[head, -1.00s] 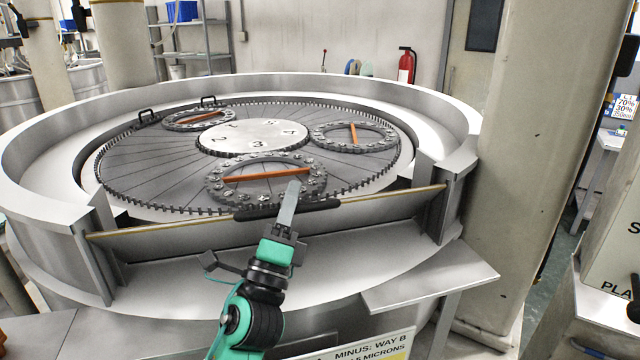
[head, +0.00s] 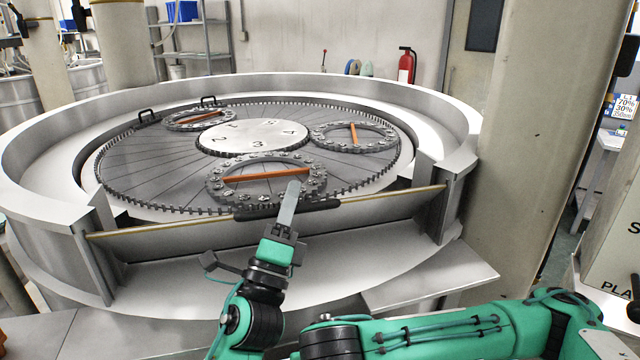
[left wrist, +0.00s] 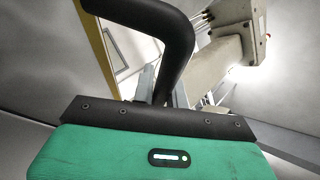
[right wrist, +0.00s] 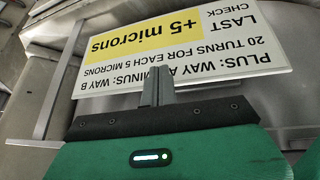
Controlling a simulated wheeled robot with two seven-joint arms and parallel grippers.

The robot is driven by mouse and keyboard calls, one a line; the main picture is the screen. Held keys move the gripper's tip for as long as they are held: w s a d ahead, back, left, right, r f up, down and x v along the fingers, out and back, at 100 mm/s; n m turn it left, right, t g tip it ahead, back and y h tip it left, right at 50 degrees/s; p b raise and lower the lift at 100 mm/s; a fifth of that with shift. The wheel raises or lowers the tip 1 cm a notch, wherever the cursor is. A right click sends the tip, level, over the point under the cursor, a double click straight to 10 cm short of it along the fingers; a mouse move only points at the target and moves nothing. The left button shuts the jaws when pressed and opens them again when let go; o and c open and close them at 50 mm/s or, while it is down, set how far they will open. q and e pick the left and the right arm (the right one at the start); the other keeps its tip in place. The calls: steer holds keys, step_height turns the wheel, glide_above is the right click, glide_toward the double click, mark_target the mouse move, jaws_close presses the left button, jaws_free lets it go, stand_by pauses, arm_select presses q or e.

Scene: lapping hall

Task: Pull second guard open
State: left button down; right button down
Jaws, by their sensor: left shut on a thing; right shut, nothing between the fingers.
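The guard (head: 385,212) is a grey panel with a yellowish top edge, spanning the gap in the machine's round wall in the head view. It tilts, with its top edge toward the plate. Its black handle (head: 322,206) runs along that edge and looms large in the left wrist view (left wrist: 181,50). My left gripper (head: 289,208) is shut on the handle; the exact contact is partly hidden. My right gripper (right wrist: 158,88) is shut and empty in front of a white and yellow sign (right wrist: 190,45). The head view shows my right arm but not its fingertips.
Behind the guard lies the toothed plate (head: 150,180) with ring carriers (head: 318,180) and a numbered centre disc (head: 252,138). A thick pillar (head: 520,150) stands close at the right.

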step_height(320, 180, up, 10)
steer(key=w+a+r+m+t, duration=0.1)
steer(key=a+m+t, duration=0.1)
steer(key=m, duration=0.1)
step_height(320, 180, up, 28)
steer(key=n+g+y, duration=0.1)
steer(key=n+y, duration=0.1)
steer(key=n, duration=0.2)
glide_above(320, 202)
steer(key=s, duration=0.2)
steer(key=shift+w+f, duration=0.35)
steer(key=shift+f, duration=1.45)
steer(key=shift+w+f, duration=0.35)
steer(key=shift+f, duration=1.5)
steer(key=shift+w+f, duration=0.35)
steer(key=shift+f, duration=1.45)
